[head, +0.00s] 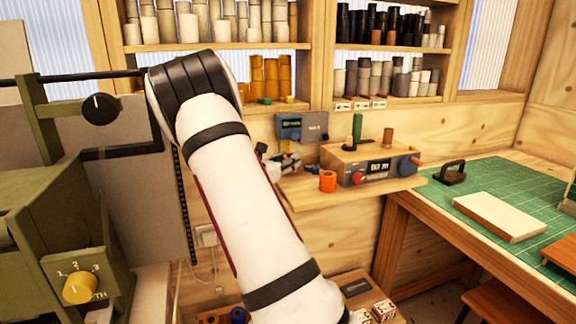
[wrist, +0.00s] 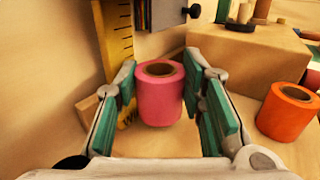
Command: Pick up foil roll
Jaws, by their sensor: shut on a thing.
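A pink foil roll (wrist: 159,100) stands upright in the middle of the wrist view, its brown core facing up. My gripper (wrist: 162,76) is around it, with a green-padded finger on each side, shut on the roll. In the wrist view the roll's base appears at or very near the wooden shelf, and I cannot tell if it is lifted. An orange roll (wrist: 287,111) stands apart to the right; it also shows in the head view (head: 328,181). In the head view the pink roll is not clearly visible, and my arm covers part of the shelf.
A wooden box with dials (head: 372,165) stands behind and right of the orange roll. A yellow ruler (wrist: 115,45) leans behind the pink roll on the left. A green cutting mat (head: 480,195) covers the table at right. Racks of rolls (head: 385,80) are above.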

